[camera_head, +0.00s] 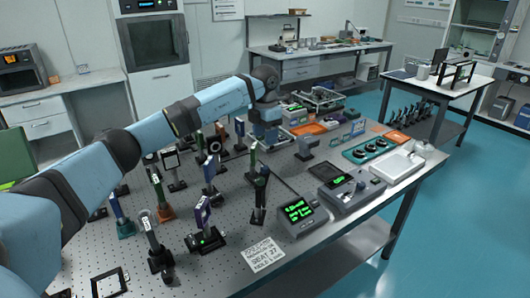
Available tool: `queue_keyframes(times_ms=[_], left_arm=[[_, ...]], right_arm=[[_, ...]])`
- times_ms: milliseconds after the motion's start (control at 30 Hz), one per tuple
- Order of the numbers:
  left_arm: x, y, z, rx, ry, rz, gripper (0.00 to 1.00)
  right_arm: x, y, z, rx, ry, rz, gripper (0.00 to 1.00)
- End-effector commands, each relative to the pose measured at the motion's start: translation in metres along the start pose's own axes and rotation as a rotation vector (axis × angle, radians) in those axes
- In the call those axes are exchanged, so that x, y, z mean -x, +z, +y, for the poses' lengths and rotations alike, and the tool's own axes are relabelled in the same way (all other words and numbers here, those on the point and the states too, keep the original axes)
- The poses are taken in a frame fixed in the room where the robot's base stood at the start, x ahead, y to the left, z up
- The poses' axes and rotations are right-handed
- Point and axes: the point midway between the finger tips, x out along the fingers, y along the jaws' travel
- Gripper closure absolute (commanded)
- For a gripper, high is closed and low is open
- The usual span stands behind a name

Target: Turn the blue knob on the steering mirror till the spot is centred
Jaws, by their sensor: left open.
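My left arm reaches in from the left across the optical table (225,262), and its wrist bends down near the table's middle. My left gripper (264,143) is small in the picture and open, low among the optics at the far side of the post-mounted mounts. Several mounts stand on the table, among them one with a blue-violet plate (203,212) and a dark upright one (261,190). I cannot tell which is the steering mirror. No blue knob and no light spot can be made out at this size. My right gripper is not in view.
Two grey instruments with green displays, one in front (301,214) and one behind (345,188), stand near the table's front right edge. A printed card (262,254) lies by the front edge. A teal tray (368,149) and a white tray (398,165) lie at right.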

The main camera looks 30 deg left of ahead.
Motion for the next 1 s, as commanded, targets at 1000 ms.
queue_keyframes(times_ms=[1000], left_arm=[[-0.02, 0.014, -0.054, -0.074, -0.163, -0.062, 0.46]], right_arm=[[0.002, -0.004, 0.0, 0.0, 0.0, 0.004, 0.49]])
